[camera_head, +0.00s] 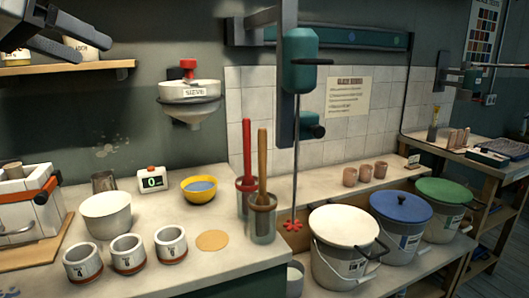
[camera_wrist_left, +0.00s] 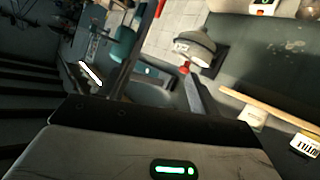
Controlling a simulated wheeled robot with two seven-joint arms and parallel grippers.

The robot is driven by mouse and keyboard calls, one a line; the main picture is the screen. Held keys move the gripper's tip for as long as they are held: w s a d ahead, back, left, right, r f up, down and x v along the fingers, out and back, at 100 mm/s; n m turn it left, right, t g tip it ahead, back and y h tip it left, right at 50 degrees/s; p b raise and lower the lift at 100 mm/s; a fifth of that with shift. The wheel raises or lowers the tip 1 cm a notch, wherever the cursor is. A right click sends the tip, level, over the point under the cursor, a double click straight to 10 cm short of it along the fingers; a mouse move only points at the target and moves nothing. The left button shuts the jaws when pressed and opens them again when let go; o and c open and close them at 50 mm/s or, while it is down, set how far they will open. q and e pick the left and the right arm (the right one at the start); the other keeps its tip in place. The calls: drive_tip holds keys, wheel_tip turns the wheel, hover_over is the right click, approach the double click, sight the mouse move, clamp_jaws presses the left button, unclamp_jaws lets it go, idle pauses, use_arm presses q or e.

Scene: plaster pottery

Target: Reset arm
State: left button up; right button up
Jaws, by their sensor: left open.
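My left gripper (camera_head: 84,40) is raised at the top left corner of the head view, dark grey, with its fingers apart. It is in the air in front of the wall shelf, well above the counter, and nothing shows between its fingers. In the left wrist view the open fingers (camera_wrist_left: 163,65) point toward the wall, with the sieve (camera_wrist_left: 200,48) beyond them. My right gripper is not in view.
The shelf (camera_head: 60,68) with jars is close to my left gripper. The white sieve (camera_head: 190,92) hangs on the wall. Below are small numbered pots (camera_head: 126,253), a yellow bowl (camera_head: 198,195) and a white bowl (camera_head: 106,220).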

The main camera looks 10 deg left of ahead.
use_arm(q)
drive_tip(key=w+d+f+n+g+h, duration=0.25)
drive_tip(key=d+f+n+h, duration=1.25)
drive_tip(key=d+f+n, duration=1)
drive_tip(key=s+a+f+n+t+y, duration=0.1)
drive_tip(key=a+f+n+t+y, duration=0.25)
drive_tip(key=f+n+y, duration=0.85)
drive_tip(key=s+a+f+n+t, duration=0.15)
drive_tip(key=f+n+t, duration=0.35)
drive_tip(key=n, duration=1.4)
drive_tip(key=s+a+f+n+g+y, duration=0.1)
drive_tip(key=s+f+n+g+y, duration=0.1)
drive_tip(key=s+f+n+g, duration=0.2)
drive_tip(key=s+a+f+n+g+y, duration=0.1)
drive_tip(key=s+f+n+g+y, duration=0.1)
drive_tip(key=s+f+n, duration=0.8)
wheel_tip(320, 180, down, 6)
drive_tip(key=shift+s+a+r+n+g+y, duration=0.1)
drive_tip(key=shift+s+a+n+g+y, duration=0.15)
drive_tip(key=shift+n+g+y, duration=0.45)
